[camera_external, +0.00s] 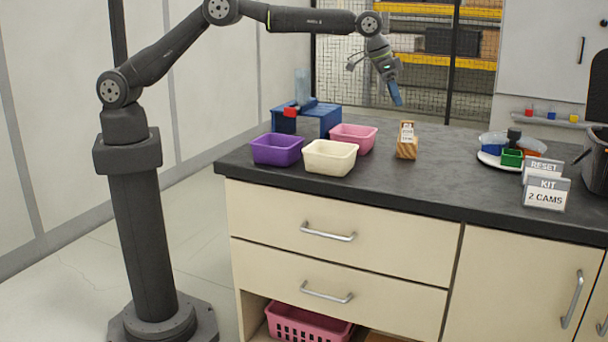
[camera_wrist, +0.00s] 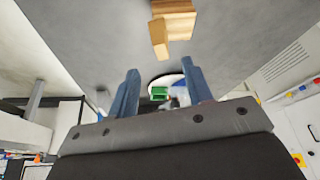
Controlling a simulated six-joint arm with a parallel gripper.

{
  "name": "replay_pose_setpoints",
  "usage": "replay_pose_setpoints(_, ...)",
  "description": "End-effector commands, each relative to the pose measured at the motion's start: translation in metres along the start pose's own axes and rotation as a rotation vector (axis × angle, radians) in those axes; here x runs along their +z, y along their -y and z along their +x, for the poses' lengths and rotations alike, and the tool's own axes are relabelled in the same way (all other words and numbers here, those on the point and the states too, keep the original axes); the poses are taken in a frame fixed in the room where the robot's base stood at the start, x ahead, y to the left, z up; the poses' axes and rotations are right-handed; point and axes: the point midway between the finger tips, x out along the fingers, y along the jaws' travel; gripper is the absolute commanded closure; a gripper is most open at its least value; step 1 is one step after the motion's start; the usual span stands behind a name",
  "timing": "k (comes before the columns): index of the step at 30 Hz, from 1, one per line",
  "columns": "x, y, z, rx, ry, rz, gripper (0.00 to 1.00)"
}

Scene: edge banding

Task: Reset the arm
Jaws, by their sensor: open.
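My arm reaches from its floor stand at the left over the dark countertop (camera_external: 440,180). My gripper (camera_external: 397,98) hangs in the air above the back part of the counter, above the wooden block with a white label (camera_external: 406,140). In the wrist view, the two blue fingers of my gripper (camera_wrist: 160,92) are spread apart with nothing between them. The wooden block (camera_wrist: 172,22) shows at the top of that view, clear of the fingers. A green container (camera_wrist: 159,92) shows far behind the gap between them.
Purple (camera_external: 277,150), cream (camera_external: 329,158) and pink (camera_external: 353,138) bins stand at the counter's left, by a blue fixture (camera_external: 322,118). The middle front is clear.

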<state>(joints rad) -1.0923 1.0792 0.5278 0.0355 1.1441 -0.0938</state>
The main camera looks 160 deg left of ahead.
Motion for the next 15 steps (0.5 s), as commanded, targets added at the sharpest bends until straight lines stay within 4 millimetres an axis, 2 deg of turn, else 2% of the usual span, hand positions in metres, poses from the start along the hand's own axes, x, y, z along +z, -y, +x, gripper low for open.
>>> replay_pose_setpoints(15,0.001,0.0,0.087,0.0,0.001,0.0,0.54)
